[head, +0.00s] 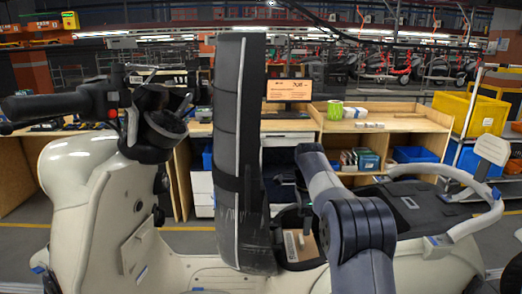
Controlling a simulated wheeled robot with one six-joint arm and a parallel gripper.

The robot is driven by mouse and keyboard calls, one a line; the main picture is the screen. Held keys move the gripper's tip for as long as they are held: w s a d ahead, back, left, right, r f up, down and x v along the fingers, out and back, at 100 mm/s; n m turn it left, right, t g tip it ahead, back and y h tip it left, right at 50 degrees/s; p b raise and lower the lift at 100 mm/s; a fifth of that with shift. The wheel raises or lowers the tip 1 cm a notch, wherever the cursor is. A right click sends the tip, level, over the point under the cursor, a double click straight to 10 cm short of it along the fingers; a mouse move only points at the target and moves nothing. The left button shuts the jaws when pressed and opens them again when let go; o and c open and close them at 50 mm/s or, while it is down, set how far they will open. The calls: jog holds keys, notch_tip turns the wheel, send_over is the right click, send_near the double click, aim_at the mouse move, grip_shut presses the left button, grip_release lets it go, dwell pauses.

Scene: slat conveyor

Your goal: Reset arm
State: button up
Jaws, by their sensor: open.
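My arm reaches in from the bottom right of the head view, with blue-grey links. My gripper (297,212) is a dark, small shape at the arm's far end, between the raised black panel and my arm link. It is open. Its fingers are partly hidden and hard to make out against the dark opening behind. I see nothing held in it. A cream scooter (87,185) stands across the front. A long black panel (240,150), which looks like its seat, stands upright. An open compartment (300,255) lies at the panel's foot, close below my gripper.
The scooter's handlebar (60,103) juts out at left, its rear rack (470,185) at right. Behind stands a wooden workbench (390,115) with a monitor (288,89) and a green roll (335,110). Yellow (483,112) and blue crates stand at far right.

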aim_at(302, 238)
notch_tip(302, 238, down, 7)
jog(key=shift+r+p, duration=0.15)
jog(key=shift+p, duration=0.25)
jog(key=shift+r, duration=0.5)
notch_tip(302, 238, up, 9)
notch_tip(302, 238, down, 10)
jog(key=shift+f, duration=0.1)
notch_tip(302, 238, up, 21)
jog(key=p, duration=0.4)
jog(key=shift+f, duration=0.15)
jog(key=shift+s+d, duration=0.1)
